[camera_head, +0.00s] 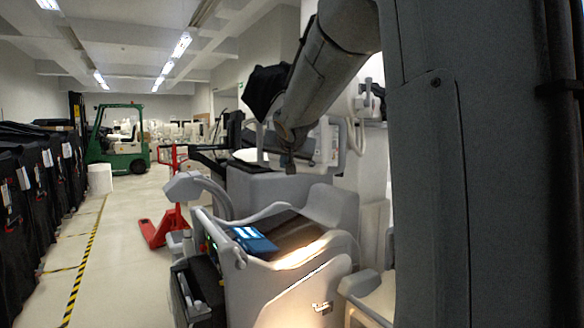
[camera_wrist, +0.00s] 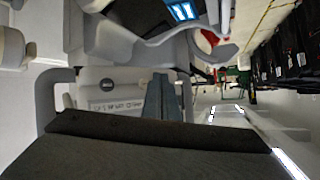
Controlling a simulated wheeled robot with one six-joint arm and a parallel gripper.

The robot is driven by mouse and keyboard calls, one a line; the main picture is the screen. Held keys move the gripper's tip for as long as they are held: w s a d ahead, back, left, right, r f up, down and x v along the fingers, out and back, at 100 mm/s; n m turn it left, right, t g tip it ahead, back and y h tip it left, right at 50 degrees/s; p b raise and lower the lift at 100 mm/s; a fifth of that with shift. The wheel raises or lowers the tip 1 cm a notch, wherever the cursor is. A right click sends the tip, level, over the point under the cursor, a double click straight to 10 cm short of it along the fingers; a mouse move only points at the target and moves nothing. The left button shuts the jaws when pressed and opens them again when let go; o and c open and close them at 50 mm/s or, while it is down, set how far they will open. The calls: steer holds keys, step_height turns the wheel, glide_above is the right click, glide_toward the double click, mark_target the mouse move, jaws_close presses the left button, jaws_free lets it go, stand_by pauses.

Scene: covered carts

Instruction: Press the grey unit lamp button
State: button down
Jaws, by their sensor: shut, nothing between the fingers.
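The grey unit (camera_head: 290,285) is a bulky wheeled machine in the lower middle of the head view. It has a curved handle and a lit blue screen (camera_head: 252,240) on top. A bright patch of light lies on its side. In the wrist view the same screen (camera_wrist: 182,11) is at the top. A pale panel with printed marks and a small dark round spot (camera_wrist: 83,86) lies left of my gripper (camera_wrist: 161,78). I cannot tell whether that spot is the lamp button. My gripper's fingers are together and empty, in front of the panel; contact is unclear.
A red pallet jack (camera_head: 160,225) stands left of the unit. A green forklift (camera_head: 122,140) is farther back. Black covered carts (camera_head: 35,185) line the left side. The floor aisle with yellow-black tape is clear. Other pale machines crowd behind the unit.

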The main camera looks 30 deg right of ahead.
steer(key=s+a+b, duration=0.1)
steer(key=a+b, duration=0.2)
steer(key=shift+s+a, duration=0.1)
steer(key=shift+s, duration=0.3)
stand_by(0.6)
steer(key=s+a+f+n+g+y, duration=0.1)
steer(key=s+a+f+n+g, duration=0.1)
steer(key=s+a+f, duration=0.6)
steer(key=s+a+f+n+g+y, duration=0.1)
steer(key=s+f+g, duration=0.25)
steer(key=f, duration=0.95)
steer(key=s+a+f+n+g+y, duration=0.2)
steer(key=s+a+f, duration=0.4)
steer(key=f, duration=0.4)
steer(key=s+a+f+n+g, duration=0.2)
steer(key=s+f, duration=0.6)
steer(key=s, duration=0.5)
steer(key=shift+s+a+g+y, duration=0.3)
steer(key=shift+a+g, duration=0.35)
steer(key=shift+a, duration=0.2)
steer(key=shift+w+d, duration=0.1)
steer(key=shift+d, duration=0.05)
